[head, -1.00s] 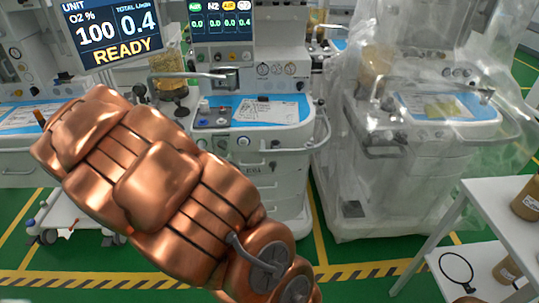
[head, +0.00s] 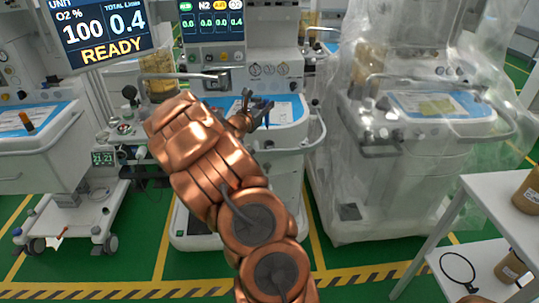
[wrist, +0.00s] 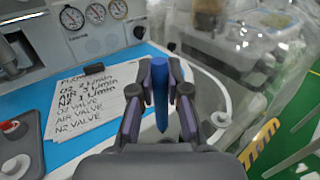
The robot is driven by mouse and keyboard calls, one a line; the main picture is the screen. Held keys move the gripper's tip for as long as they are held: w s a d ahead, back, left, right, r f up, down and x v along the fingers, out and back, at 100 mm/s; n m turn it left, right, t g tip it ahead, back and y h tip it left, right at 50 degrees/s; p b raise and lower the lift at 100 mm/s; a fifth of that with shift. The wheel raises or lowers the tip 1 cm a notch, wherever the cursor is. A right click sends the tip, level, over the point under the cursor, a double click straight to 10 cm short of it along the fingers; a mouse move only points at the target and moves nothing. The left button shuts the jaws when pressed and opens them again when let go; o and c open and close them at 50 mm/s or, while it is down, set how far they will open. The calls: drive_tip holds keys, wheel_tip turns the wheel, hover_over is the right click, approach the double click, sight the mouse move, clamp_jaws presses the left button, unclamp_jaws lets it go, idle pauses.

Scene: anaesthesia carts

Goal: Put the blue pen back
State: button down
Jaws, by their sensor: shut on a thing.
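The blue pen (wrist: 161,90) is held between the two fingers of my gripper (wrist: 160,92) in the wrist view. Its blunt end is up in that picture and its tapered end points down. The gripper is shut on it. In the head view my gripper (head: 258,107) is over the blue-topped work surface (head: 285,102) of the middle cart. The pen looks small and dark there, and its tip's height above the surface is hard to tell.
A handwritten valve sheet (wrist: 88,112) lies on the blue surface, with a small dark object (wrist: 94,68) at its top edge. A red-topped control (wrist: 12,127) is at left. A plastic-draped cart (head: 420,150) and a white side table (head: 480,195) stand at right.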

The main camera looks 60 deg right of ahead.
sight(269, 131)
drive_tip(key=shift+s+d+f, duration=0.3)
drive_tip(key=shift+f, duration=0.4)
drive_tip(key=shift+f+p, duration=0.65)
drive_tip(key=shift+f, duration=3.8)
drive_tip(key=shift+f, duration=0.15)
drive_tip(key=c, duration=1.2)
unclamp_jaws()
drive_tip(key=shift+o, duration=0.2)
